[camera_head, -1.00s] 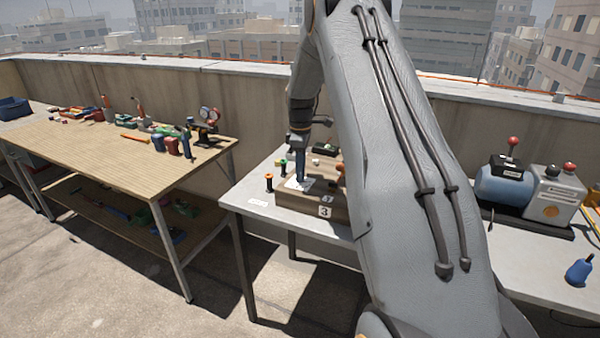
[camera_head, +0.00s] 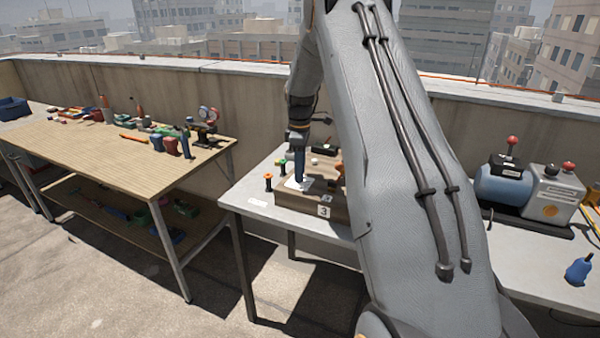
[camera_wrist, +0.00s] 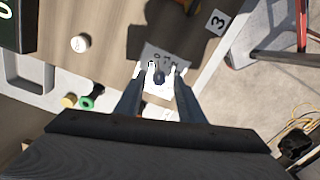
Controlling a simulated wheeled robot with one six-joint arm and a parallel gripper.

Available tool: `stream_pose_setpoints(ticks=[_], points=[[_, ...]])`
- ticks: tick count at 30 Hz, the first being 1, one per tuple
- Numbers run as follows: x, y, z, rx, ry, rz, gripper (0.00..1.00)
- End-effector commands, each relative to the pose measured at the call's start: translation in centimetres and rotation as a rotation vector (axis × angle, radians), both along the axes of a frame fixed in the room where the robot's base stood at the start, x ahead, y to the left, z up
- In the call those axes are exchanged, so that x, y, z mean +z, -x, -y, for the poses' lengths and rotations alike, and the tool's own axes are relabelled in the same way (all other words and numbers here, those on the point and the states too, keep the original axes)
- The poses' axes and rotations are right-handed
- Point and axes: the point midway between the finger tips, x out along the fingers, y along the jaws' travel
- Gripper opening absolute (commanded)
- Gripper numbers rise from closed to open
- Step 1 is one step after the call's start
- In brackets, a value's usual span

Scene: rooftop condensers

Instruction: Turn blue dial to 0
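The blue dial (camera_wrist: 159,77) is a small dark blue knob on a white plate (camera_wrist: 166,58) with printed marks, fixed to a brown box (camera_wrist: 112,42). The plate also shows in the head view (camera_head: 293,185), on the box on the grey table. My gripper (camera_wrist: 160,70) reaches down over the plate, with one finger on each side of the dial. The fingers look apart, with a narrow gap to the knob. In the head view, my gripper (camera_head: 300,181) hides the dial. The dial's pointer and exact setting cannot be read.
A blue-grey machine with red knobs (camera_head: 505,180) stands at the right. A wooden bench (camera_head: 95,160) with tools is at the left.

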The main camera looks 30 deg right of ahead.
Motion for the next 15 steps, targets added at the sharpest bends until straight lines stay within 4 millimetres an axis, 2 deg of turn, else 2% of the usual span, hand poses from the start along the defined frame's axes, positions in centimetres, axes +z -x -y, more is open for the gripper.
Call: stream_pose_setpoints(ticks=[9, 15], points=[[4.9, 0.0, 0.1, -0.001, 0.001, 0.003, 0.35], [6.8, 0.1, 0.1, -0.001, 0.001, 0.001, 0.35]])
